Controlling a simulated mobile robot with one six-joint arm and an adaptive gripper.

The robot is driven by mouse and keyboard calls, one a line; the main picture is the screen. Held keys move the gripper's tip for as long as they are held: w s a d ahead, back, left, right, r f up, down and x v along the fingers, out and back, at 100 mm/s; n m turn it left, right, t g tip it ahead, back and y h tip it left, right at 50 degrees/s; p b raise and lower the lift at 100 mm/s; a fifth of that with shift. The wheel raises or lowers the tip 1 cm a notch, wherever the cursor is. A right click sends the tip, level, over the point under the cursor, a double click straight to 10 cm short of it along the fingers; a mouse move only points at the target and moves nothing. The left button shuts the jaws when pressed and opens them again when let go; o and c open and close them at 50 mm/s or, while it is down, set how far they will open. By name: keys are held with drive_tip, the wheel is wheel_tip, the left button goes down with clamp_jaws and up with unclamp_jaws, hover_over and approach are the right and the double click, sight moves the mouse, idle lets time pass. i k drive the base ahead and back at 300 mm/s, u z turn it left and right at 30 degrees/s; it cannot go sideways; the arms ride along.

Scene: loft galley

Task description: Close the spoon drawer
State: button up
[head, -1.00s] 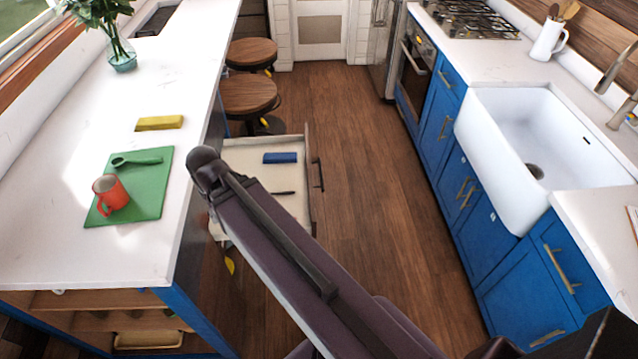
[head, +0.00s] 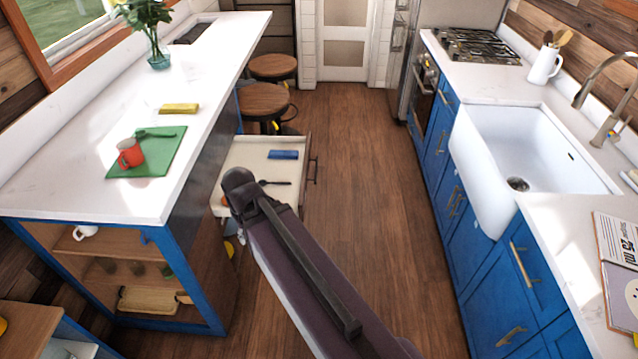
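The drawer (head: 240,152) stands pulled out from the inner side of the white-topped island, over the wood floor. Its dark handle (head: 315,172) is on the front panel, which faces right. A dark spoon (head: 276,183) and a blue block (head: 283,154) lie inside it. My arm reaches up from the bottom of the head view and covers the drawer's near corner. My gripper cannot be made out; the end of the arm is hidden behind the arm link.
Stools (head: 263,101) stand beyond the drawer. Blue cabinets with a white sink (head: 515,150) line the right. The aisle floor (head: 365,160) is clear.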

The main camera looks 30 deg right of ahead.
sight(250, 152)
drive_tip(key=u, duration=0.2)
drive_tip(key=k, duration=0.65)
drive_tip(key=z, duration=1.6)
drive_tip(key=i, duration=1.85)
drive_tip(key=z, duration=0.05)
